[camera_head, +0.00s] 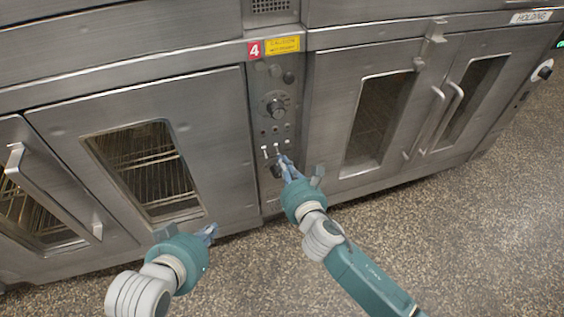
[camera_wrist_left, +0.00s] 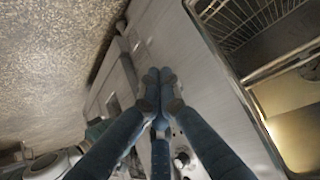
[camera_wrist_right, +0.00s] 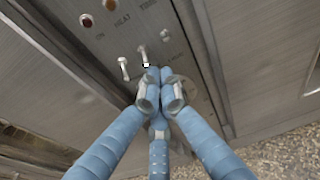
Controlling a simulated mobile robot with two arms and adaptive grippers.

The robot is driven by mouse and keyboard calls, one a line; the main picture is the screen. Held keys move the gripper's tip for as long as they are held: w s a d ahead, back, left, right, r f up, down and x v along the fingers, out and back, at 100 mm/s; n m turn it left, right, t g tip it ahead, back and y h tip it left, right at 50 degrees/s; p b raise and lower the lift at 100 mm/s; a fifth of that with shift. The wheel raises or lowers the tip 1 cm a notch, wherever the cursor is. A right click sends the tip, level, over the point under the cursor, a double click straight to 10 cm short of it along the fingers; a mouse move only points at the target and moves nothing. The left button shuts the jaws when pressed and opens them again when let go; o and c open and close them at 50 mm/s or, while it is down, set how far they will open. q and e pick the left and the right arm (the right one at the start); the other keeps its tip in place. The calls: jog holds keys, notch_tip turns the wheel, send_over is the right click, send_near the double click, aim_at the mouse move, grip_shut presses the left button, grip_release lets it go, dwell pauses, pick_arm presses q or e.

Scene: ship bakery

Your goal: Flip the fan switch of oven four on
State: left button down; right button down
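The control panel of oven four (camera_head: 274,105) stands below a red "4" label (camera_head: 254,49).
Above the toggles are indicator lamps (camera_wrist_right: 86,20) and a black knob (camera_head: 276,107). Left oven doors (camera_head: 60,120) with a long handle (camera_head: 50,200) and right cabinet doors (camera_head: 325,100) with upright handles flank the panel. The speckled floor (camera_head: 450,230) is clear in front.

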pick_arm(q)
jog(key=s+a+f+g+p, duration=0.1)
jog(key=s+a+f+g, duration=0.1)
jog(key=s, duration=0.4)
jog(key=s+a+f+g+y+p, duration=0.1)
jog(key=s+f+g+p, duration=0.1)
jog(key=s, duration=0.4)
jog(key=shift+a+f+g, duration=0.15)
jog(key=shift+a+g, duration=0.2)
jog(key=shift+g, duration=0.45)
pick_arm(e)
jog(key=shift+s+r, duration=0.1)
jog(key=shift+r, duration=0.25)
pick_arm(q)
jog(key=p+x, duration=0.2)
jog(key=x, duration=0.2)
jog(key=shift+w+f+p, duration=0.1)
jog(key=shift+f+p, duration=0.2)
jog(key=shift+f, duration=0.05)
pick_arm(e)
jog(key=shift+s+d+r, duration=0.1)
jog(key=shift+r, duration=0.2)
jog(key=shift+s, duration=0.1)
